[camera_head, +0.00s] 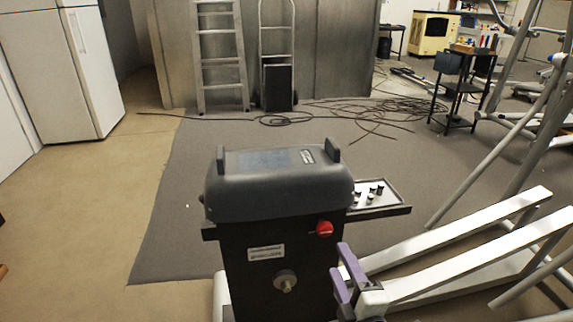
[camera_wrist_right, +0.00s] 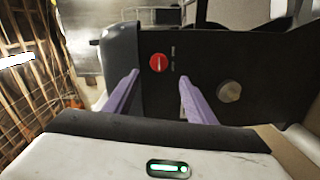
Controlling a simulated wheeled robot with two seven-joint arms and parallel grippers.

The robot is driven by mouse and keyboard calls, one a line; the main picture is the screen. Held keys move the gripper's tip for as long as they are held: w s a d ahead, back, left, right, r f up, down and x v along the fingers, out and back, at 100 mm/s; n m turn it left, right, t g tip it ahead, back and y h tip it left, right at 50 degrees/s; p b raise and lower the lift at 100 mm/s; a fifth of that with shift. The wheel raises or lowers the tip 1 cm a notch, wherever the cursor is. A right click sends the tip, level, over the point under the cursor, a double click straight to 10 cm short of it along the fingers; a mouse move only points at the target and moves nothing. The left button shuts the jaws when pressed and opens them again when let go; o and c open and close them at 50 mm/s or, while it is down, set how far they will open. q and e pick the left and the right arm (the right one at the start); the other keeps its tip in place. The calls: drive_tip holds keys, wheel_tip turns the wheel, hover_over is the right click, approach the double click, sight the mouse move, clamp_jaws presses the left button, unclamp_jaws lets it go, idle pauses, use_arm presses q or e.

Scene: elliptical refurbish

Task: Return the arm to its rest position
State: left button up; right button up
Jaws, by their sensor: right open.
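My right gripper (camera_head: 339,262) shows low in the head view, right of centre, with its purple fingers apart and nothing between them. It is beside the dark machine (camera_head: 275,188), below and right of its red knob (camera_head: 324,228). In the right wrist view my right gripper (camera_wrist_right: 160,77) has two purple fingers pointing toward the dark panel (camera_wrist_right: 205,62). The red knob (camera_wrist_right: 158,63) shows between and beyond the fingertips, and a round metal knob (camera_wrist_right: 228,92) is to their right. I cannot tell the exact gap to the panel. My left gripper is not in view.
A small tray (camera_head: 397,199) with knobs juts from the machine's right side. Pale beams and metal tubes (camera_head: 460,240) fill the lower right. Cables (camera_head: 345,112) lie on the floor behind. A ladder (camera_head: 222,60) leans at the back. The left floor (camera_head: 90,225) is clear.

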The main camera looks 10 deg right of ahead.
drive_tip(key=s+a+f+m+g+y, duration=0.1)
drive_tip(key=s+f+m+g, duration=0.1)
drive_tip(key=s+f+m, duration=0.4)
drive_tip(key=s+a+f+m+g, duration=0.1)
drive_tip(key=s+f+m+g, duration=0.2)
drive_tip(key=s, duration=0.5)
drive_tip(key=s+a+f+m+g+y, duration=0.1)
drive_tip(key=s+a+f+m+g, duration=0.1)
drive_tip(key=s+f+m, duration=0.45)
use_arm(q)
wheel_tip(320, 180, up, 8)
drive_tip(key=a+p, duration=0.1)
drive_tip(key=p, duration=1.2)
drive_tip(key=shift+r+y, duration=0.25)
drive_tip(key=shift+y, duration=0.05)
use_arm(e)
drive_tip(key=s+r+n+g, duration=0.1)
drive_tip(key=s+r, duration=0.2)
drive_tip(key=r, duration=0.7)
drive_tip(key=shift+d, duration=0.35)
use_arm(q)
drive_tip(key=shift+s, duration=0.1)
